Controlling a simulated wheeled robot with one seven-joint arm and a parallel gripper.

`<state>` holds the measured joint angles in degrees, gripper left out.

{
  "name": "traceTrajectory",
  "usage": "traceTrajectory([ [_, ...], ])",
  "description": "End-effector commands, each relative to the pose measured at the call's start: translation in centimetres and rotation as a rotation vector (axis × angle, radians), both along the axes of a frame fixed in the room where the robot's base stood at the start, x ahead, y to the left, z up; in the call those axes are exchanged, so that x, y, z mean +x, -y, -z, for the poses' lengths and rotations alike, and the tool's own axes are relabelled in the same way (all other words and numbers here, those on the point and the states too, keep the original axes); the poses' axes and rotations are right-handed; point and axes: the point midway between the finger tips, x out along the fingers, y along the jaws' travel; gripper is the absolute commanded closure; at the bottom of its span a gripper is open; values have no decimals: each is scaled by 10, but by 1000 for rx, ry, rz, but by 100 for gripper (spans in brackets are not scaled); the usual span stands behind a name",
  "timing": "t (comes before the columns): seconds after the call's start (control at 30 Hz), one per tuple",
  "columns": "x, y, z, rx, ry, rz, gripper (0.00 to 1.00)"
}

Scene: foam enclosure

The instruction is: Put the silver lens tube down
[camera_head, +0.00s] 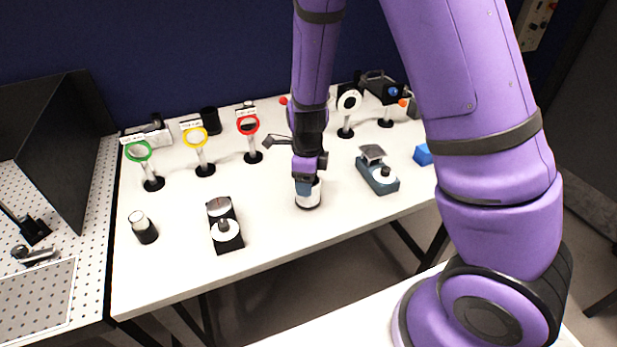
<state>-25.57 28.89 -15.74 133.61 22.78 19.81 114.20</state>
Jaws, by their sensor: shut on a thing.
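The silver lens tube (309,198) is a short bright cylinder with a dark lower rim, upright near the middle of the white table (275,238). My gripper (307,183) points down over it and is shut on its upper part. The gripper hides the top of the tube. The tube's lower end is at or very close to the table top; I cannot tell whether it touches.
Ring stands in green (139,151), yellow (194,137) and red (248,125) stand behind left. A small dark-and-silver cylinder (143,227) and a black device (224,224) stand at front left. A grey-blue device (377,171) is close on the right. Bare table lies in front.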

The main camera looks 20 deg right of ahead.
Motion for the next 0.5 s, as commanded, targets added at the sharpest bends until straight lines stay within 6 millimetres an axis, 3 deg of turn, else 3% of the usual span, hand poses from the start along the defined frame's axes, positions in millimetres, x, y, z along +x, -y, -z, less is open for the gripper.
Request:
traceTrajectory([
  [0.03,0,0,2,0,0,0,80],
  [0.07,0,0,2,0,0,0,31],
  [0.17,0,0,1,0,0,0,10],
  [0.5,0,0,-2,0,0,-1,10],
])
